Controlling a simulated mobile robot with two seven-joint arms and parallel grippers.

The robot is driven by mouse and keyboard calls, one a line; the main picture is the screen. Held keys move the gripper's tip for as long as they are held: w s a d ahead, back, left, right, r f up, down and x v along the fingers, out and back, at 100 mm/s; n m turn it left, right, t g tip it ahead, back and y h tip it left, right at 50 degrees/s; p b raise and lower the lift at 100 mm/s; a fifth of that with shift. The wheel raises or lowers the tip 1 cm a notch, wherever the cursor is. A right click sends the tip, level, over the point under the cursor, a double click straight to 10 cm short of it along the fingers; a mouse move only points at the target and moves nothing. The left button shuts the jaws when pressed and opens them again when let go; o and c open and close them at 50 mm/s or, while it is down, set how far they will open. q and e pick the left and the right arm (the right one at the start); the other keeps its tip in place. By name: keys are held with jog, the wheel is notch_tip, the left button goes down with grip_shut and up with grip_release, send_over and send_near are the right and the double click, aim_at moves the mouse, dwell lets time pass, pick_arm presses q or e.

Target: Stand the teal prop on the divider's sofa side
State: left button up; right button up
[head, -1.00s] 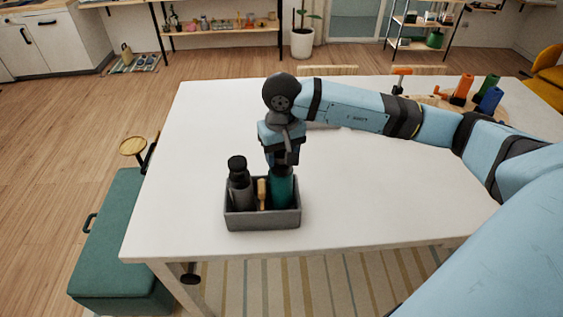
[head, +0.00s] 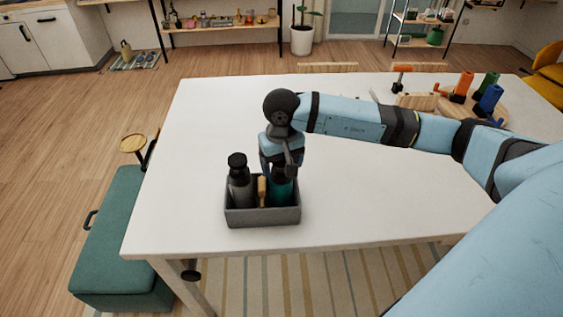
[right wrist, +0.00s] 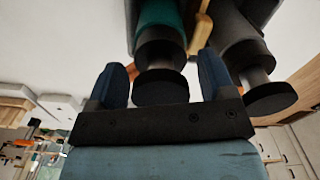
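The teal prop (head: 282,193), a bottle shape with a dark cap, stands upright in the right part of a grey caddy (head: 263,218) near the table's front left. A tan wooden piece (head: 262,190), perhaps the divider, stands between it and a dark grey bottle (head: 239,187) on the left. My right gripper (head: 281,168) is over the teal prop's top. In the right wrist view the open fingers (right wrist: 160,68) straddle the dark cap of the teal prop (right wrist: 160,15), with gaps on both sides. My left gripper is not in view.
The white table (head: 210,120) is clear around the caddy. A wooden board with orange, green and blue (head: 490,98) items stands at the far right. A green bench (head: 122,235) is on the floor to the left; a yellow chair (head: 547,75) is far right.

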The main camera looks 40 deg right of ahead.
jog(key=shift+r, duration=0.2)
jog(key=shift+w+r, duration=0.1)
jog(key=shift+r, duration=0.2)
notch_tip(320, 180, up, 11)
jog(key=b, duration=0.2)
jog(key=shift+r, duration=0.15)
jog(key=shift+a, duration=0.1)
